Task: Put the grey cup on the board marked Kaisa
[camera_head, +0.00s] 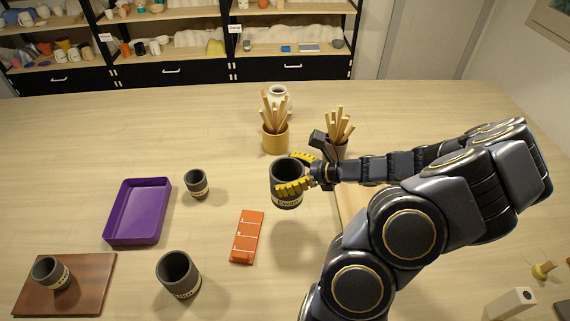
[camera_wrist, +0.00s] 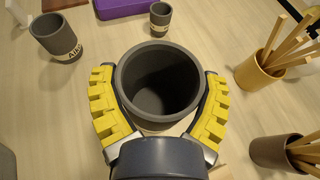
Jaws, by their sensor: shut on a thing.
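My gripper (camera_head: 294,172) is shut on a dark grey cup (camera_head: 286,199), its yellow-padded fingers around the sides. The cup is upright with a pale label that seems to read "Ewan". In the wrist view the cup (camera_wrist: 160,82) is between the fingers (camera_wrist: 160,100) and looks empty. Whether it touches the table is unclear. A dark brown board (camera_head: 92,269) at the front left bears another grey cup (camera_head: 47,275). A pale board (camera_head: 350,205) is partly hidden behind my arm. I can read no name on either board.
Another labelled grey cup (camera_head: 178,278) stands at the front, and a smaller one (camera_head: 195,185) near the purple tray (camera_head: 138,238). An orange block (camera_head: 247,238) lies in front of my gripper. Pots of sticks (camera_head: 275,138) and a white jar (camera_head: 279,92) stand behind.

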